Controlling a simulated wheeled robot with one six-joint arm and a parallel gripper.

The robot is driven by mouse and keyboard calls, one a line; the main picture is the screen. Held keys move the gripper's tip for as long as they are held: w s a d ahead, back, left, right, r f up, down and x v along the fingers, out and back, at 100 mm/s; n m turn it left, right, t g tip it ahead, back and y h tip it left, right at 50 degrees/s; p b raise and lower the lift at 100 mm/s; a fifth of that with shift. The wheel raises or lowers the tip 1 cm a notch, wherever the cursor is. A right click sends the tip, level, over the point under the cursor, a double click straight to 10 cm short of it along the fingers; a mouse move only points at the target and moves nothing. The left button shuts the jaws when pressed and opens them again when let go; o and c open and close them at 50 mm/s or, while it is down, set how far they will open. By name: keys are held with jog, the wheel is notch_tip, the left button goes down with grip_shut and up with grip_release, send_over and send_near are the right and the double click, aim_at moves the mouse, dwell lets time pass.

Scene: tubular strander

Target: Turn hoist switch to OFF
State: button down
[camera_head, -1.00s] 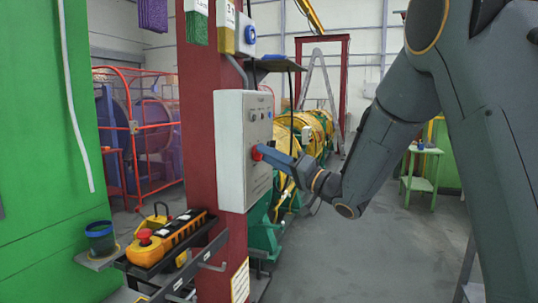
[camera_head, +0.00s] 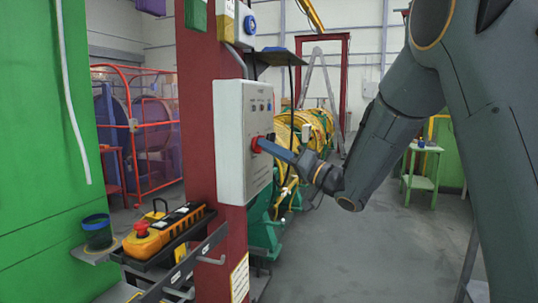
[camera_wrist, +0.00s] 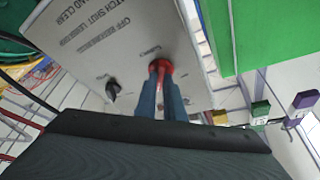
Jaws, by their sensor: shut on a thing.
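A light grey control box (camera_head: 230,150) is mounted on a dark red column. A red rotary switch (camera_head: 256,145) sticks out of its front face. My gripper (camera_head: 264,145) reaches it from the right, with its blue fingers shut on the red switch. In the wrist view the two fingers (camera_wrist: 162,85) lie on either side of the red switch (camera_wrist: 160,66), hiding part of it. Printed text on the box face (camera_wrist: 100,35) appears upside down there, with the word OFF legible. The switch's exact angle is hard to tell.
A black knob (camera_wrist: 112,88) sits on the same face. A yellow pendant (camera_head: 165,230) with a red button lies on a shelf below the box, beside a dark cup (camera_head: 97,232). A green cabinet (camera_head: 50,150) stands left. Floor right of the column is open.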

jog(key=n+g+y+b, duration=0.1)
jog(key=n+g+b, duration=0.2)
jog(key=n+b, duration=0.3)
jog(key=n+g+y+b, duration=0.1)
jog(key=n+g+b, duration=0.3)
jog(key=n, duration=0.5)
jog(key=w+n+g+y+b, duration=0.1)
jog(key=n+g+b, duration=0.2)
jog(key=n+b, duration=0.4)
jog(key=shift+d+n+b, duration=0.2)
jog(key=shift+n+b, duration=0.1)
jog(key=shift+b, duration=0.3)
jog(key=shift+s+n+g, duration=0.1)
jog(key=shift+n+g, duration=0.2)
jog(key=shift+g, duration=0.1)
jog(key=c, duration=1.9)
grip_release()
jog(key=shift+o, duration=0.2)
jog(key=v, duration=0.7)
jog(key=shift+d+b, duration=0.4)
jog(key=shift+b, duration=0.05)
